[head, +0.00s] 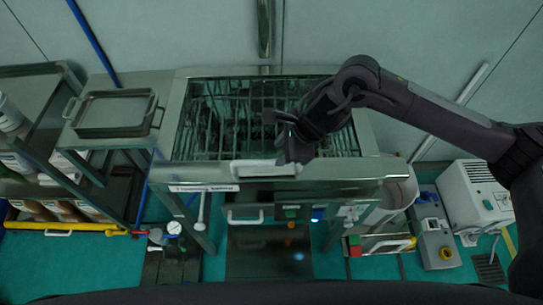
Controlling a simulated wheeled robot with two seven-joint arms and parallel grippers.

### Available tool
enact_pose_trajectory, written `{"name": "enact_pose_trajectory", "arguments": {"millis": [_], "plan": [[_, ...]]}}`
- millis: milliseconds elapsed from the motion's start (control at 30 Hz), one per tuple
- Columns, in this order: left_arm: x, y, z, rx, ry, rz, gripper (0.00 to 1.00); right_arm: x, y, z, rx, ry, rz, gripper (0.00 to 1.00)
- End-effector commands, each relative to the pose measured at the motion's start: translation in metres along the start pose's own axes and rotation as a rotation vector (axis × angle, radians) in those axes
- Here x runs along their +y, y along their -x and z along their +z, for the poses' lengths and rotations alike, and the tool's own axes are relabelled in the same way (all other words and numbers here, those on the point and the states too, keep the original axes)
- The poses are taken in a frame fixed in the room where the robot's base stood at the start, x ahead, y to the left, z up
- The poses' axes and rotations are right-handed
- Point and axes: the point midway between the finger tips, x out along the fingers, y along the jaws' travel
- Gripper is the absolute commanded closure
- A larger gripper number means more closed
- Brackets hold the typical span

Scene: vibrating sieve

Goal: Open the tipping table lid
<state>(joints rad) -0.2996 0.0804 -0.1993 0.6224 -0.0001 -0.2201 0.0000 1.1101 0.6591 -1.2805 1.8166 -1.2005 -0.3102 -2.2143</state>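The tipping table (170,147) is a steel bench in the middle of the head view. Its lid (205,150) lies flat over a dark wire-rack interior, seen through the top. A pale bar handle (255,170) is on the lid's front edge. My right gripper (280,139) is above the lid, just behind the handle's right part, its fingers spread apart with nothing visible between them. The lower finger overlaps the handle's right end in the picture; I cannot tell whether it touches. My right arm hides the lid's right rear part. My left gripper is not in view.
A steel tray (115,113) sits on a side bench at left, beside shelves with containers (17,163). A white machine (478,195) and a grey control box (436,245) stand at right. The wall is close behind.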

Motion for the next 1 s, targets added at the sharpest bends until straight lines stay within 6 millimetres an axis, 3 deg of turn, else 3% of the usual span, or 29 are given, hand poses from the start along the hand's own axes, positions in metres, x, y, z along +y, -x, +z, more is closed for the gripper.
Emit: {"name": "enact_pose_trajectory", "arguments": {"millis": [400,767,1000], "plan": [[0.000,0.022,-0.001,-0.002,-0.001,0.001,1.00,0.000,-0.059,0.002,-0.002,-0.005,0.000,0.62],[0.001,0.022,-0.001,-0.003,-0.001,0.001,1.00,0.000,-0.067,0.001,-0.002,-0.004,-0.002,0.62],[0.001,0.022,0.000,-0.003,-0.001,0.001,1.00,0.000,-0.066,0.002,-0.002,-0.004,-0.003,0.94]]}}
